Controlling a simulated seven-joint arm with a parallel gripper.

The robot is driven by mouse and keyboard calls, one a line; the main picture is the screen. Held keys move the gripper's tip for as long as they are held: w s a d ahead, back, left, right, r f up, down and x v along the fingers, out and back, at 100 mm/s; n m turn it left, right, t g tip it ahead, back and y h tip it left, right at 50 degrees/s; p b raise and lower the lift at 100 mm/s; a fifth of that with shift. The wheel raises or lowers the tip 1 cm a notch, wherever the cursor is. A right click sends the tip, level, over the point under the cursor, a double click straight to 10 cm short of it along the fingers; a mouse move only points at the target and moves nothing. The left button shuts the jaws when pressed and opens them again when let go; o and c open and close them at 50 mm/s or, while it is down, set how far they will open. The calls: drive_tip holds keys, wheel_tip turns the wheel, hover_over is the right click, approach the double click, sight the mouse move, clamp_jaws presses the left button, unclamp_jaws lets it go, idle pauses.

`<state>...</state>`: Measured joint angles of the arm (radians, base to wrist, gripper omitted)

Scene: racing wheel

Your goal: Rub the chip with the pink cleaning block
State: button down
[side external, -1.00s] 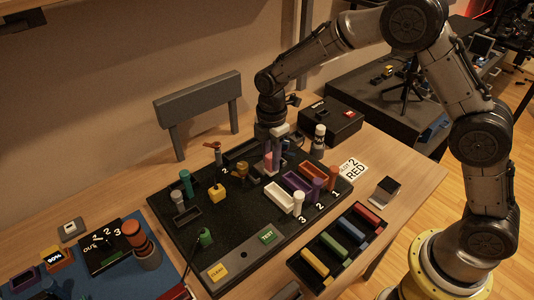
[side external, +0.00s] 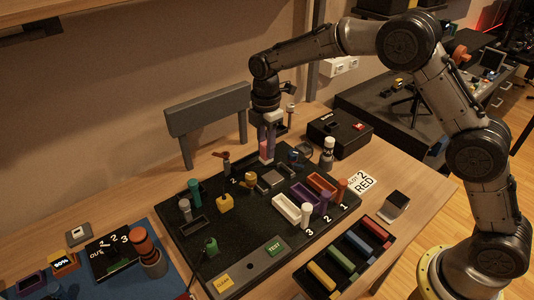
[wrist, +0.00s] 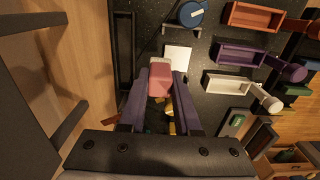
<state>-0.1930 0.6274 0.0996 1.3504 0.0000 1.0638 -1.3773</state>
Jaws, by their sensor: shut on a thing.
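My gripper (side external: 267,150) is shut on the pink cleaning block (wrist: 159,80), which has a paler far end. The block (side external: 264,150) also shows between the fingertips in the side view, above the back part of the black board. A pale grey square (wrist: 178,58), which looks like the chip, lies just beyond the block in the wrist view. In the side view this square (side external: 271,178) is uncovered on the board, in front of and below my gripper. The block appears apart from it.
The black board (side external: 240,238) carries coloured trays, including a white one (side external: 287,208) and a purple one (side external: 321,185), and upright pegs. A black box (side external: 338,133) stands behind right. A grey backrest-like frame (side external: 208,110) stands behind the board.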

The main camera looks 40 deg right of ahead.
drive_tip(key=shift+r, duration=2)
